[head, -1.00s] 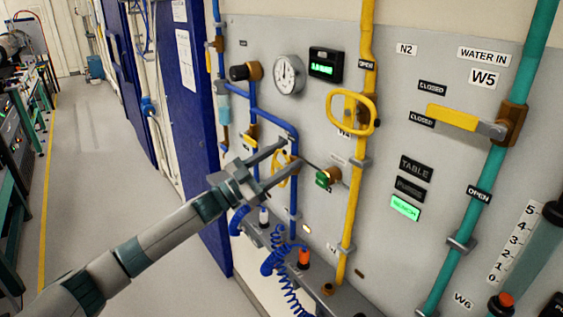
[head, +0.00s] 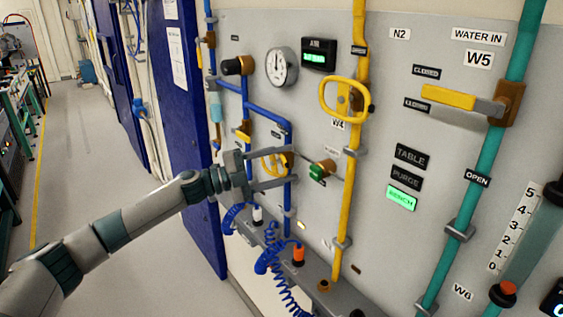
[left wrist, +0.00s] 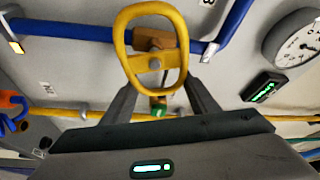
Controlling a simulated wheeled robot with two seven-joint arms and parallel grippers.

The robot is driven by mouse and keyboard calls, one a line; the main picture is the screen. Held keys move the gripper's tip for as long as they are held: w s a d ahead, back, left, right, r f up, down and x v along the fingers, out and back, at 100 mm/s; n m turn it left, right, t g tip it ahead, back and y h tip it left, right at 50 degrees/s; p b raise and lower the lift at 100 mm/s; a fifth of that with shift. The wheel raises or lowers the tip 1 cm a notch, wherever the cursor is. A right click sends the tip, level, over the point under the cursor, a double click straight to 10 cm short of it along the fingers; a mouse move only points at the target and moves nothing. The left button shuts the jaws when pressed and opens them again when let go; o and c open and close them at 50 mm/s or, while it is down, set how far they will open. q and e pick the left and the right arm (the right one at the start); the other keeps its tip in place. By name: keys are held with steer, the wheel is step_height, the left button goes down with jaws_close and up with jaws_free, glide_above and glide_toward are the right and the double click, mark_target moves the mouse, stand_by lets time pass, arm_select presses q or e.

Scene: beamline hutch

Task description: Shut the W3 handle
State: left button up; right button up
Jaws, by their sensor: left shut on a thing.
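A yellow oval loop handle (head: 267,166) sits on the blue pipe, with a brown valve body behind it. I take it for W3, though its label is not readable. In the left wrist view the loop (left wrist: 122,47) stands large in the centre. My left gripper (head: 288,166) reaches in from the left, one finger above and one below the handle. In the left wrist view its fingers (left wrist: 160,92) flank the loop's lower part, and it is shut on the handle. The finger contact itself is partly hidden. My right gripper is in neither view.
A similar yellow loop handle marked W4 (head: 323,100) is on the yellow pipe to the right. A green-tipped valve (head: 318,171) sits close right of my fingertips. Blue coiled hoses (head: 273,250) hang below. The W5 lever (head: 449,97) is far right. Open floor lies left.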

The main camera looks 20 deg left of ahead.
arm_select(q)
steer(key=shift+s+f+m+g+y, duration=0.1)
steer(key=shift+f+m+g+y, duration=0.25)
steer(key=shift+m, duration=0.6)
steer(key=shift+f+m+g+y, duration=0.15)
steer(key=shift+f+m, duration=0.25)
steer(key=shift+m, duration=0.55)
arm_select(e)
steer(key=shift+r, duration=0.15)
arm_select(q)
steer(key=o, duration=0.9)
steer(key=shift+o, duration=0.2)
arm_select(e)
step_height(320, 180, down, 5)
steer(key=b, duration=0.5)
arm_select(q)
steer(key=b+v, duration=0.1)
steer(key=v, duration=1.6)
steer(key=shift+b, duration=0.35)
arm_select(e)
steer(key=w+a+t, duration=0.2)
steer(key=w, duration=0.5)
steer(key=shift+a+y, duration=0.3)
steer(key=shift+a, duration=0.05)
arm_select(q)
steer(key=shift+a, duration=0.2)
